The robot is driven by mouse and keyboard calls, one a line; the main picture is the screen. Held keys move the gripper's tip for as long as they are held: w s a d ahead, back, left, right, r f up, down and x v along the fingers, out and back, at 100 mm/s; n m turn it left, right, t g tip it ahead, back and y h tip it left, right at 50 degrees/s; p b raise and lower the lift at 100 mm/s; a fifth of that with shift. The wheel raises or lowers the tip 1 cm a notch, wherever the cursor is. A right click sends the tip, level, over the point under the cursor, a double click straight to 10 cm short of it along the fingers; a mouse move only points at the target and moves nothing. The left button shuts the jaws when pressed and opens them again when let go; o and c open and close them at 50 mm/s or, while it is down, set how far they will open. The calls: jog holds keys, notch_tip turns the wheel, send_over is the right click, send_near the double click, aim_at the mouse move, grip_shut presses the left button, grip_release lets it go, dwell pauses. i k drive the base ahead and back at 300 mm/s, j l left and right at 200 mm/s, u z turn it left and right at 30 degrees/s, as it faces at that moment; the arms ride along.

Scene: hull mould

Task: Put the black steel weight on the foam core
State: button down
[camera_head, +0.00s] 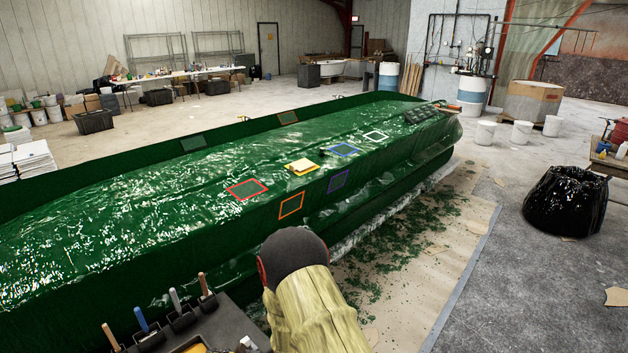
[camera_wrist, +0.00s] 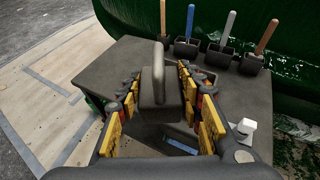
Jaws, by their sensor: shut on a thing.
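The black steel weight (camera_wrist: 160,92), a dark block with an upright handle, shows in the wrist view between the yellow-and-black fingers of my gripper (camera_wrist: 158,84). My gripper is shut on it, over a dark tool table (camera_wrist: 92,68). I cannot tell whether the weight still touches the table. A yellow slab (camera_head: 301,166), which looks like the foam core, lies on the green hull mould (camera_head: 120,215), right of a red outlined square.
Several brushes or rollers in black holders (camera_wrist: 186,46) stand along the table's hull-side edge. Coloured outlines (camera_head: 247,189) mark the hull. Dark blocks (camera_head: 425,112) lie at its far end. A black bag (camera_head: 565,202) stands on the floor.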

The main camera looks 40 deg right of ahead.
aim_at(304, 167)
jog(key=z, duration=0.45)
jog(key=l+z, duration=0.15)
jog(key=z, duration=0.75)
jog(key=i+z, duration=0.1)
jog(key=i, duration=1.85)
